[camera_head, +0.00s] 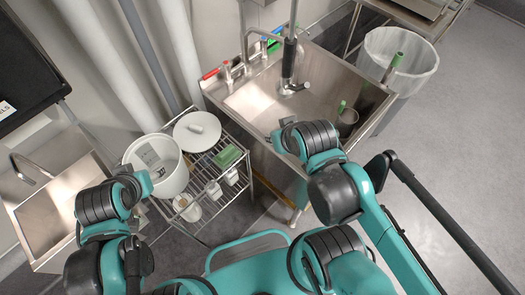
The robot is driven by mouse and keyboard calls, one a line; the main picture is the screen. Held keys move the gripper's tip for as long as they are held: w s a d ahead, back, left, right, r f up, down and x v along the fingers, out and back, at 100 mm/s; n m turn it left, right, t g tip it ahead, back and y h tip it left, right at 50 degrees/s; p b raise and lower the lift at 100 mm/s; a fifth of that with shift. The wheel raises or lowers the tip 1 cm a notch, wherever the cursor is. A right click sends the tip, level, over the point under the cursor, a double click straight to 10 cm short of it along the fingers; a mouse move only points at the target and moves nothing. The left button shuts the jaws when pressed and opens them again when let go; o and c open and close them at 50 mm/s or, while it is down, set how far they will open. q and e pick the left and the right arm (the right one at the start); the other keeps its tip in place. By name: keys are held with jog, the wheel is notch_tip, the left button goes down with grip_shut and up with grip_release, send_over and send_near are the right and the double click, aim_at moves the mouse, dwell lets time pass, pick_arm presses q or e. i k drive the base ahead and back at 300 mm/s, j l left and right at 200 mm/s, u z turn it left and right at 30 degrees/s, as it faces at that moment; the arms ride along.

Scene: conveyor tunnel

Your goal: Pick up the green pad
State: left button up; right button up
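The green pad (228,156) is a small flat green block. It lies on the top shelf of a wire rack, to the right of a white bucket and just in front of a white lid. My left arm ends to the left of the rack, near the bucket. My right arm ends in front of the large sink, to the right of the pad. Neither gripper's fingers show; they are hidden by my arm links. No arm covers the pad.
The wire rack (249,182) also bears the white bucket (171,181), the lid (197,131) and small white cups (231,176). A large steel sink (250,100) with a tap stands behind right. A lined bin (412,62) is at the right. A smaller sink (50,215) is at the left.

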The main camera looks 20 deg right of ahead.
aim_at(229, 155)
jog(key=j+z, duration=0.1)
jog(key=z, duration=0.35)
jog(key=j+z, duration=0.1)
jog(key=z, duration=0.8)
jog(key=k+j+z, duration=0.1)
jog(key=z, duration=0.8)
jog(key=k+j, duration=0.15)
jog(key=k, duration=0.15)
jog(key=k+j+z, duration=0.1)
jog(key=k, duration=0.15)
